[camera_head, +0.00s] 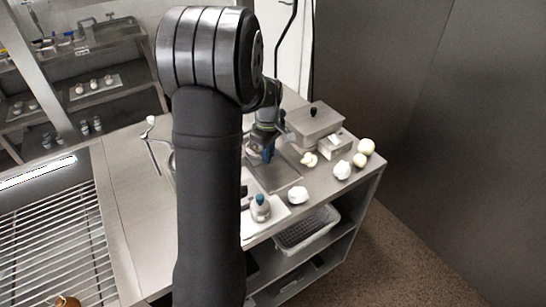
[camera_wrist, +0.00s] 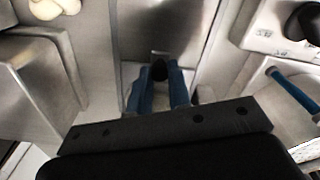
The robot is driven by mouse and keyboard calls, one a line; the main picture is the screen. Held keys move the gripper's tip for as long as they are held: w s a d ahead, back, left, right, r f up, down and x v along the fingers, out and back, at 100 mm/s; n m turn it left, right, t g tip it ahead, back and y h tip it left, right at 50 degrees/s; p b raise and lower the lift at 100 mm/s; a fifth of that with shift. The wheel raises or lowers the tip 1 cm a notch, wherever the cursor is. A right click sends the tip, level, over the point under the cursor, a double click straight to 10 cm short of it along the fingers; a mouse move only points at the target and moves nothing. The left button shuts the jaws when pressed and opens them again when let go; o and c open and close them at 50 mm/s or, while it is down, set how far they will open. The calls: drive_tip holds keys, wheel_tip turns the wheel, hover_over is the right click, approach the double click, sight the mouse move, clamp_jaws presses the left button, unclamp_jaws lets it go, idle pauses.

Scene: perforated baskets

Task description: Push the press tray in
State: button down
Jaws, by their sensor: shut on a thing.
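The press tray (camera_wrist: 165,28) is a flat, shiny steel plate in the wrist view, with a small dark knob (camera_wrist: 159,71) at its near edge. My gripper (camera_wrist: 160,80) has its two blue fingers closed on either side of this knob. In the head view my gripper (camera_head: 262,150) is low over the worktop, beside a flat steel panel (camera_head: 277,173) that appears to be the tray. My own arm hides much of the area to its left. The fingers' exact contact with the knob is partly hidden.
A steel box with a black knob (camera_head: 314,122) stands behind right of the gripper. Several pale bulbs (camera_head: 342,170) lie on the right of the worktop. A blue-topped container (camera_head: 261,207) stands at the front edge, above a wire basket (camera_head: 308,230). A grill (camera_head: 55,240) is at left.

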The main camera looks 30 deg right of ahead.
drive_tip(key=c, duration=1.3)
unclamp_jaws()
drive_tip(key=shift+w, duration=0.25)
wheel_tip(320, 180, up, 18)
drive_tip(key=shift+f, duration=0.2)
wheel_tip(320, 180, down, 18)
drive_tip(key=shift+s+r, duration=0.1)
drive_tip(key=shift+r, duration=0.05)
drive_tip(key=shift+r, duration=0.1)
